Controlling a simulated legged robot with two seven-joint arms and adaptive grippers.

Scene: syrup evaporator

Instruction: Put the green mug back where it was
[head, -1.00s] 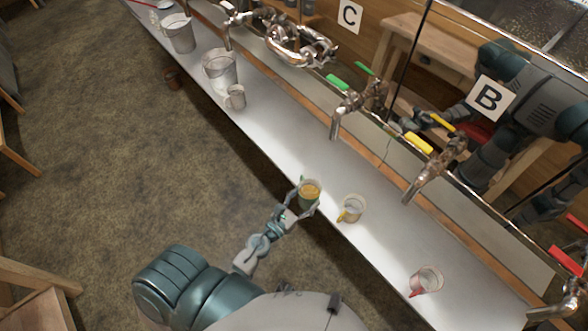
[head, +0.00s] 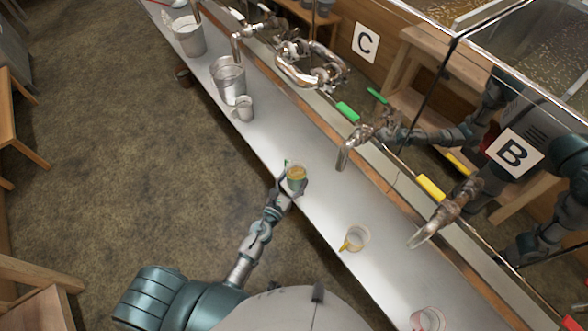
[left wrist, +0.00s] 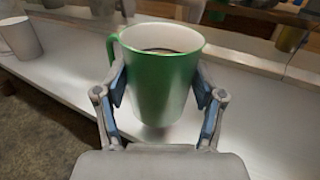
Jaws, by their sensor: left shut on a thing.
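My left gripper (head: 291,182) is shut on the green mug (head: 296,172). In the left wrist view the mug (left wrist: 160,85) is upright between the two fingers (left wrist: 160,90), with its handle to the left and liquid inside. In the head view the liquid looks amber. The mug is over the front part of the grey bench (head: 318,213), below and left of the green-handled tap (head: 343,158). I cannot tell whether its base touches the bench. My right gripper is not in view.
A cup with a yellow handle (head: 357,238) and one with a red handle (head: 428,319) stand further right along the bench. A small metal cup (head: 244,108) and a bucket (head: 228,78) stand to the left. The bench between small cup and mug is clear.

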